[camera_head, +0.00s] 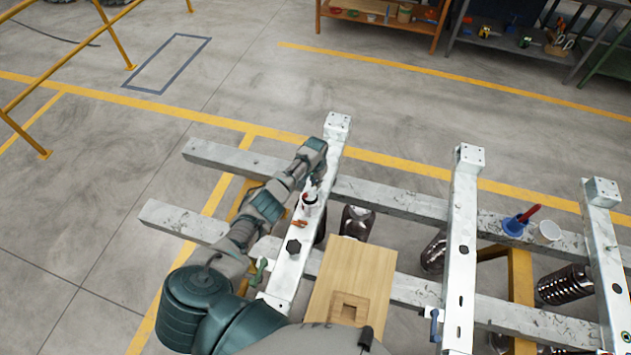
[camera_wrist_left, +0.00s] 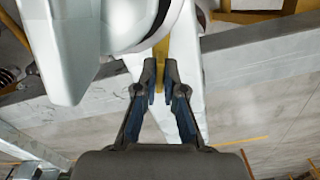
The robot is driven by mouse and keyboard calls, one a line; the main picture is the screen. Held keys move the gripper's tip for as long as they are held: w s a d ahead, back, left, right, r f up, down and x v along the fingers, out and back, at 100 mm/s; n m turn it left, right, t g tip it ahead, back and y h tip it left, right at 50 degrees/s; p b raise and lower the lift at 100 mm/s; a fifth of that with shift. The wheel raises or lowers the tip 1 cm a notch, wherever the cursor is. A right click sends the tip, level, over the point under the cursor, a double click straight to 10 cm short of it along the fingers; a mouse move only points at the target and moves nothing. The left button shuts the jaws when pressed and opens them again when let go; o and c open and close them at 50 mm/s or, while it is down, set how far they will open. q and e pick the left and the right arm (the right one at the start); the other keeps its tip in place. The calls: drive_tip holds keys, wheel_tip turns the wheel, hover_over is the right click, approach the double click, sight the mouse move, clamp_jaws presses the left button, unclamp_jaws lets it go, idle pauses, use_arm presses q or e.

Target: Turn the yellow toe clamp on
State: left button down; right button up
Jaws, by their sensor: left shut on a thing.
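My left gripper (camera_head: 313,188) reaches down onto the near white beam of the isolator frame, beside a small pale cup-like part (camera_head: 309,205). In the left wrist view the left gripper (camera_wrist_left: 161,78) has its dark fingertips close together on a narrow yellow piece, the yellow toe clamp (camera_wrist_left: 161,48). Only a strip of the clamp shows between and beyond the fingertips; a round white part covers the rest. Whether the clamp is turned on cannot be told. In the head view I cannot make the yellow clamp out. My right gripper is not in view.
A wooden board (camera_head: 352,280) with a square recess lies across the frame. A green clamp (camera_head: 259,270), a blue clamp (camera_head: 434,325) and a red-handled blue clamp (camera_head: 519,221) sit on the beams. A white cup (camera_head: 549,231) stands at right.

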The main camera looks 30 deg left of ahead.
use_arm(q)
drive_tip(key=n, duration=0.2)
drive_tip(key=shift+w+d+r+n+p, duration=0.1)
drive_tip(key=shift+w+r+n+p, duration=0.2)
drive_tip(key=shift+p, duration=0.1)
drive_tip(key=shift+n, duration=0.5)
drive_tip(key=c, duration=1.3)
unclamp_jaws()
drive_tip(key=shift+f, duration=0.25)
drive_tip(key=shift+s, duration=0.1)
wheel_tip(320, 180, up, 12)
drive_tip(key=shift+f, duration=0.1)
